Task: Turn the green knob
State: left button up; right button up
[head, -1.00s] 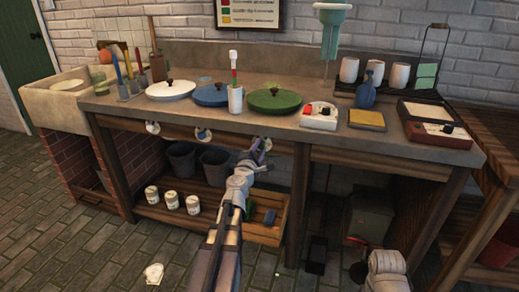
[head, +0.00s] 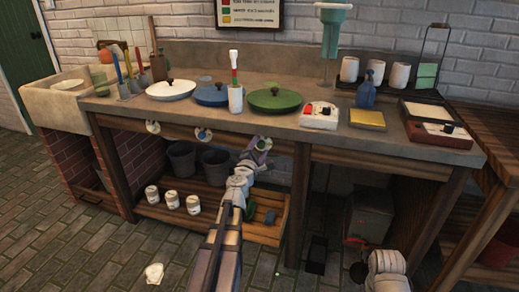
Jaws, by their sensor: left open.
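My left gripper (head: 262,143) is at the bench's front rail, below the green lidded plate (head: 275,101). Its jaws are open, and they cover the spot on the rail where a third knob in the row would sit. I cannot make out the green knob clearly or tell whether the fingers touch it. Two other round knobs show on the rail to the left: a pale one (head: 152,127) and one with a blue centre (head: 203,134). Part of my right arm shows at the lower right; its gripper is out of view.
On the bench stand a white plate (head: 171,90), a blue plate (head: 211,96), a white-and-red box (head: 320,116) and a yellow pad (head: 367,119). Under it are dark buckets (head: 215,163), white tins (head: 172,198) and a wooden crate (head: 270,231). The floor in front is mostly clear.

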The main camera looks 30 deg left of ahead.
pick_arm(q)
jog(key=v, duration=0.7)
jog(key=shift+s, duration=0.35)
jog(key=shift+d, duration=0.15)
